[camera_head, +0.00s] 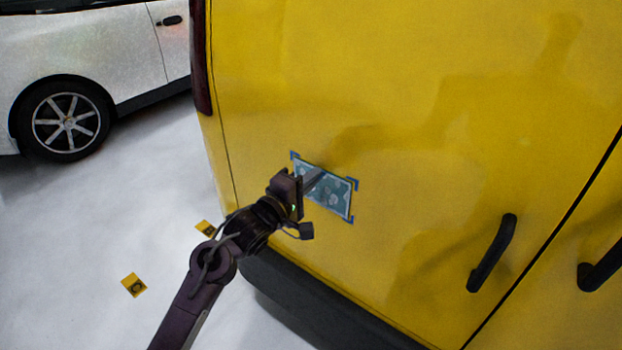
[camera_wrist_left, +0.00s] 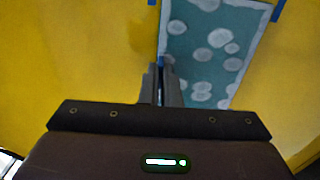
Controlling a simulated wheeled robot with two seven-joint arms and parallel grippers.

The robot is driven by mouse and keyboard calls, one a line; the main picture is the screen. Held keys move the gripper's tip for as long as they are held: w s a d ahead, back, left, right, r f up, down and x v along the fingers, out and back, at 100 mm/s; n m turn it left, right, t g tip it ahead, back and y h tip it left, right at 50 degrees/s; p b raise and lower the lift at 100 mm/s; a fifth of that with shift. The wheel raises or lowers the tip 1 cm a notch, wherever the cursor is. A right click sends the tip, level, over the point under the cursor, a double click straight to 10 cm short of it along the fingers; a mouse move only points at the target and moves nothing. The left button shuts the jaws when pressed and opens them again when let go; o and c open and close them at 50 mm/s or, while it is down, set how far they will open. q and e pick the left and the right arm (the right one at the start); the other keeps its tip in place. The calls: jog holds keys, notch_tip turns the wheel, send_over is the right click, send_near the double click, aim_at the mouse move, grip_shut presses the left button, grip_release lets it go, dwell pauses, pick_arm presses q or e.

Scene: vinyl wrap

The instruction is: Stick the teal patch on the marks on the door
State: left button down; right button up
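The teal patch (camera_head: 335,194), with pale round spots and a light border, lies flat against the yellow door (camera_head: 420,160). Blue corner marks show at its upper left (camera_head: 294,155), upper right (camera_head: 354,183) and lower right. My left gripper (camera_head: 314,180) reaches in from the left, its fingers in front of the patch's left part. In the left wrist view, the fingers (camera_wrist_left: 162,82) are close together at the left edge of the patch (camera_wrist_left: 208,45), with a blue mark by their tips. I see nothing between them and cannot tell whether they touch the patch. My right gripper is out of view.
A black door handle (camera_head: 492,253) sticks out at the right, with another (camera_head: 600,268) beyond the door seam. A dark bumper (camera_head: 320,305) runs below the door. A white car (camera_head: 90,60) stands at the far left. Yellow cards (camera_head: 134,285) lie on the pale floor.

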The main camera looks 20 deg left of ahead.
pick_arm(q)
jog(key=shift+p, duration=0.5)
dwell(1.2)
jog(key=c, duration=2.1)
grip_release()
jog(key=o, duration=0.5)
jog(key=shift+w, duration=0.1)
